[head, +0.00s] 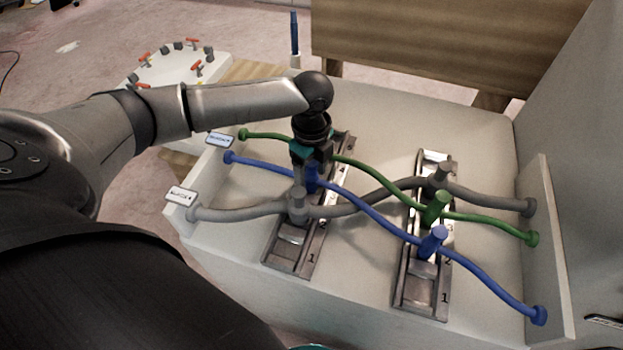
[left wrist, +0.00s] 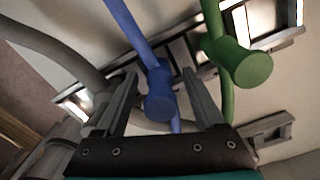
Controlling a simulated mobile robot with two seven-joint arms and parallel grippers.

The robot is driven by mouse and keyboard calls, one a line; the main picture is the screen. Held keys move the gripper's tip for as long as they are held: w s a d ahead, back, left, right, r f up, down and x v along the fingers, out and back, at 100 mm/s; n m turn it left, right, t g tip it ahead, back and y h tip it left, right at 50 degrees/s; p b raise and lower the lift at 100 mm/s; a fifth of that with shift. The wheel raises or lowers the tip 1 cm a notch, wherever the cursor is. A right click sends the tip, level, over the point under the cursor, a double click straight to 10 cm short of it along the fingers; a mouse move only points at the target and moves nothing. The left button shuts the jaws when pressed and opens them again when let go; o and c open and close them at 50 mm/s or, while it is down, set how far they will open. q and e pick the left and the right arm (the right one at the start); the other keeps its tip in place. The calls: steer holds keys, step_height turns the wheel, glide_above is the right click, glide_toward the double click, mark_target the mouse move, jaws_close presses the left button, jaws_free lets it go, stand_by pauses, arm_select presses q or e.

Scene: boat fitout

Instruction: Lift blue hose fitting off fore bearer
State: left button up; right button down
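The blue hose (head: 365,212) runs from a left end wall to a right end wall across two metal bearers. One blue fitting (head: 312,180) sits on the left bearer (head: 290,245), partly hidden by my gripper; the other blue fitting (head: 433,240) sits on the right bearer (head: 421,290). I cannot read which bearer is fore. My left gripper (head: 313,162) points down over the left bearer's blue fitting. In the left wrist view its fingers are apart, with the blue fitting (left wrist: 160,95) between them and gaps visible at its sides.
A grey fitting (head: 298,205) stands close in front on the left bearer. A green fitting (left wrist: 240,62) is beside the right finger in the left wrist view. Green hose (head: 375,170) and grey hose (head: 355,207) cross nearby. A white tray (head: 180,70) with small parts stands behind left.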

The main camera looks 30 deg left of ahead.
arm_select(q)
jaws_close()
stand_by(0.3)
steer(key=shift+r, duration=0.1)
